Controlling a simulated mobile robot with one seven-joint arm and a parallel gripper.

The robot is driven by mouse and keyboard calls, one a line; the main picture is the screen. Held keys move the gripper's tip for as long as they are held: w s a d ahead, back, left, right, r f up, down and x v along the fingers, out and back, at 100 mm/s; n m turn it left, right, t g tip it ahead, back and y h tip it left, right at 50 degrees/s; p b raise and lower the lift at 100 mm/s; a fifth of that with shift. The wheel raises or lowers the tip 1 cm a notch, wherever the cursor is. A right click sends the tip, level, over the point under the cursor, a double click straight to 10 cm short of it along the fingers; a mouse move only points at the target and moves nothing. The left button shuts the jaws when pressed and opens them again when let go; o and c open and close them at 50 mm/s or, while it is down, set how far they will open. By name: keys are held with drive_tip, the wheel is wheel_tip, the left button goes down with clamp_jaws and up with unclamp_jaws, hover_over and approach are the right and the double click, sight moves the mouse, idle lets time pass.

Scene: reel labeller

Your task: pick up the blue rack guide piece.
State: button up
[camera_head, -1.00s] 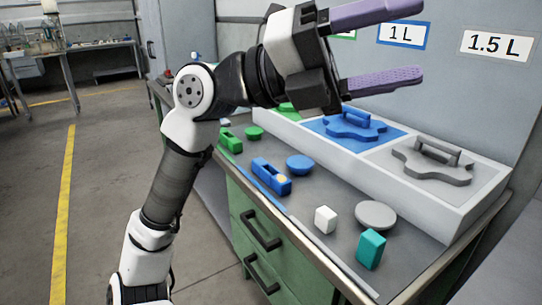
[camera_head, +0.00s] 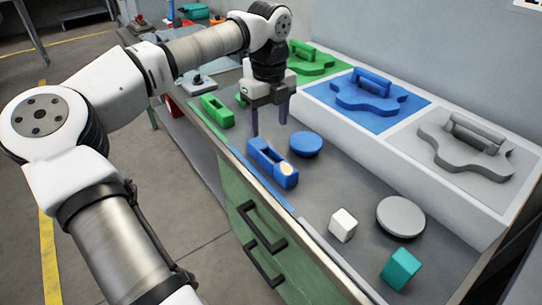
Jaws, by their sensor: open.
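A blue guide piece (camera_head: 367,94) with a wavy outline and a raised handle lies on the blue panel of the white rack (camera_head: 455,208). A smaller blue slotted block (camera_head: 270,163) with a pale round spot at one end lies on the grey worktop. My gripper (camera_head: 269,126) points down over the worktop, left of the rack's blue panel and just behind the slotted block. Its two purple fingers are apart with nothing between them. It is clear of the blue guide piece. Whether the fingertips touch the worktop cannot be told.
A green guide piece (camera_head: 312,60) and a grey one (camera_head: 464,146) lie in the neighbouring rack sections. A blue disc (camera_head: 306,144), a grey disc (camera_head: 401,216), a white cube (camera_head: 343,225), a teal block (camera_head: 400,268) and a green slotted block (camera_head: 217,110) are on the worktop.

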hover_over(270, 153)
drive_tip(key=s, duration=0.2)
drive_tip(key=f, duration=0.5)
drive_tip(key=shift+s+f+p, duration=0.15)
drive_tip(key=shift+s+p, duration=0.05)
drive_tip(key=shift+p, duration=0.1)
drive_tip(key=shift+w+f+p, duration=0.2)
drive_tip(key=shift+f+p, duration=0.65)
drive_tip(key=shift+f, duration=1.85)
drive_tip(key=shift+c, duration=0.3)
drive_tip(key=c, duration=1.1)
drive_tip(key=shift+r, duration=0.1)
drive_tip(key=shift+c, duration=0.2)
